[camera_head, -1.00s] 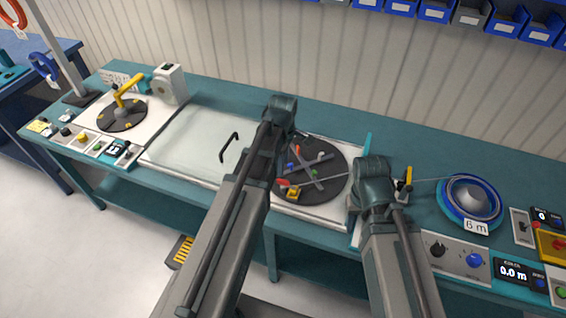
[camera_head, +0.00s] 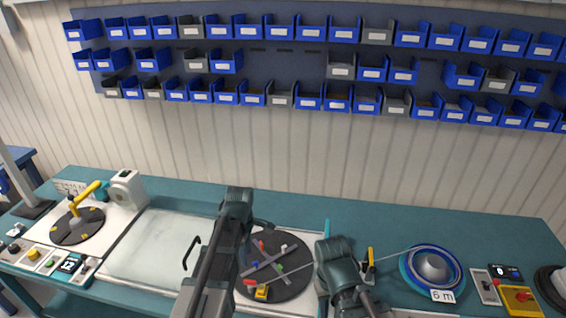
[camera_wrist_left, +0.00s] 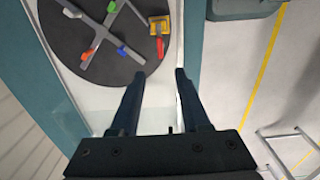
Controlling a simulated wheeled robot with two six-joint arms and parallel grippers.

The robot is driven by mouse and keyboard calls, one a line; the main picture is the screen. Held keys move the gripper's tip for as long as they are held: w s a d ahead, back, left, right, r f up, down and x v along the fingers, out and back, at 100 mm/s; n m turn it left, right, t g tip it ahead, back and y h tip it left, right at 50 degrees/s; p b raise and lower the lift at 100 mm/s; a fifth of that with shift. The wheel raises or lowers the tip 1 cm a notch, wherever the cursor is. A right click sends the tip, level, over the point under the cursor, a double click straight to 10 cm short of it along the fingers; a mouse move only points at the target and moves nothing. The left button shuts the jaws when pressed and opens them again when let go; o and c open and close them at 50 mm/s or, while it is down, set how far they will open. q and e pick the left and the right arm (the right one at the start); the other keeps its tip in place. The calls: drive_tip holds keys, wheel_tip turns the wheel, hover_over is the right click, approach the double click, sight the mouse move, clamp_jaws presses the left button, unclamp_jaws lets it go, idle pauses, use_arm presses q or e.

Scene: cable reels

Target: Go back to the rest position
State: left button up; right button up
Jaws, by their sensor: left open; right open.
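My left gripper (camera_wrist_left: 159,75) is open and empty in the left wrist view, its two dark fingers apart near the edge of the dark round turntable. In the head view my left arm (camera_head: 235,205) reaches over the bench beside this turntable (camera_head: 285,288), and its fingers are not clear. My right gripper (camera_head: 337,255) is in the head view to the right of the turntable, left of the blue reel (camera_head: 414,272). Its fingertips are hidden behind its wrist. I see nothing held in either gripper.
The turntable carries a grey cross with coloured clips and a yellow block (camera_wrist_left: 158,25). A cable runs toward the reel past a yellow-and-black upright piece (camera_head: 370,262). Wall bins (camera_head: 310,28) hang above the bench.

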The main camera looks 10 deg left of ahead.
use_arm(q)
drive_tip(key=s+d+f+m+b, duration=0.3)
drive_tip(key=s+d+m, duration=0.4)
drive_tip(key=m, duration=0.3)
drive_tip(key=s+d+f+m+y+b, duration=0.1)
drive_tip(key=s+d+f+m+b, duration=0.2)
drive_tip(key=s+d+m, duration=0.4)
drive_tip(key=m, duration=0.4)
drive_tip(key=shift+s+d+m, duration=0.2)
drive_tip(key=shift+m, duration=0.1)
